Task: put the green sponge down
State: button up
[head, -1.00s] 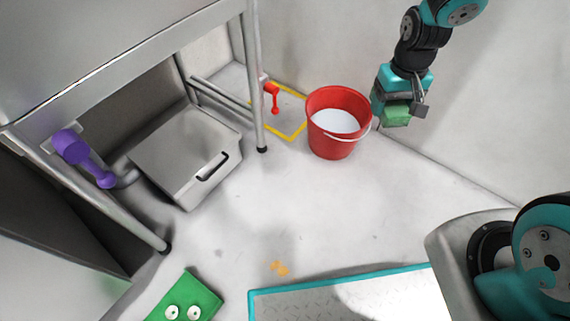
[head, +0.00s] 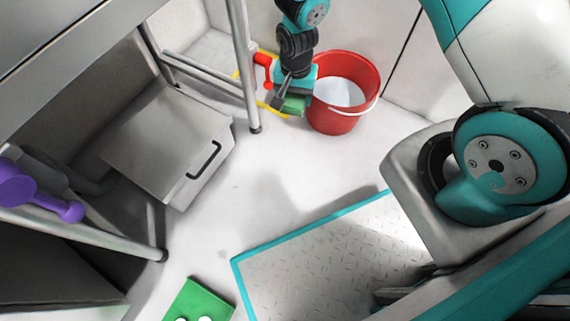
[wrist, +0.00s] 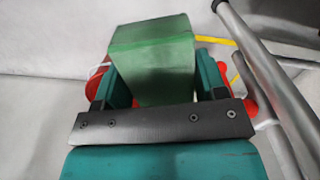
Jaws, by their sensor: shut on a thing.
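The green sponge (head: 294,105) is a block held in my gripper (head: 290,95), which is shut on it. In the head view they are at the left side of the red bucket (head: 340,120), overlapping its left edge; I cannot tell if they touch it. Pale liquid (head: 338,92) shows in the bucket. In the wrist view the sponge (wrist: 152,62) sits between the two teal fingers of my gripper (wrist: 160,82). Its far end is clear of the fingers. No surface is seen touching the sponge.
A yellow floor outline (head: 270,108) and a red handle (head: 264,68) lie behind the table leg (head: 245,70). A grey box (head: 165,145) and a purple handle (head: 40,195) are at left. A green board (head: 200,300) lies in front. The middle floor is clear.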

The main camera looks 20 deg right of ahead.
jog(key=s+a+f+m+b, duration=0.2)
jog(key=a+f+m, duration=0.15)
jog(key=f, duration=0.65)
jog(key=b, duration=0.9)
send_over(286, 163)
notch_tip(286, 163, down, 14)
jog(key=shift+w+f, duration=0.1)
jog(key=shift+f, duration=0.1)
jog(key=shift+f+b, duration=1.35)
jog(key=shift+f, duration=1.25)
jog(key=o, duration=0.9)
jog(key=shift+r, duration=0.1)
